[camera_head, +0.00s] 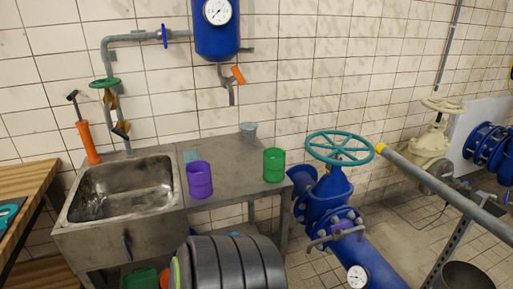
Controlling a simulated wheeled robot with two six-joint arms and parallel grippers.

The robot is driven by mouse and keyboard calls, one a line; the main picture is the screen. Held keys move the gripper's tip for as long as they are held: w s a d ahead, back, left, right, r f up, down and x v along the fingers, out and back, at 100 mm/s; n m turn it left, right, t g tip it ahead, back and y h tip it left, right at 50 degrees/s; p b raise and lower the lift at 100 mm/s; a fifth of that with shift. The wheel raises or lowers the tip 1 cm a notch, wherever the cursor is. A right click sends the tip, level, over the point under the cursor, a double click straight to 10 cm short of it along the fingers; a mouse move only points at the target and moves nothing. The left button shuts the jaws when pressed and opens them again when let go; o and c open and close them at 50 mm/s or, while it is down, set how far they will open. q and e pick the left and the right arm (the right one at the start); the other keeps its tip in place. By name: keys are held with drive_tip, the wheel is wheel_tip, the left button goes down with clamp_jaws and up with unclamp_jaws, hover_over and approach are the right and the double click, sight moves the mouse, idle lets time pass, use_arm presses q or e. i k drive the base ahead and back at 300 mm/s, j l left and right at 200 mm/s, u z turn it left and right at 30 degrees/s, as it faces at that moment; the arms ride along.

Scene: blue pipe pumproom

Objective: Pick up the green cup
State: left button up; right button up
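The green cup (274,165) stands upright on the right end of the metal sink counter (232,193), near its right edge. A purple cup (200,180) stands to its left, closer to the basin. A small grey-blue cup (248,131) stands behind them near the wall. Neither of my grippers shows in the head view.
The sink basin (122,187) is at the left, with an orange-handled tool (87,141) behind it. A blue valve with a teal wheel (339,149) stands right of the counter. A large dark ribbed cylinder (230,264) is in front. A wooden table (26,180) is far left.

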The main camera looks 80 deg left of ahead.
sight(274, 165)
drive_tip(key=u, duration=2.3)
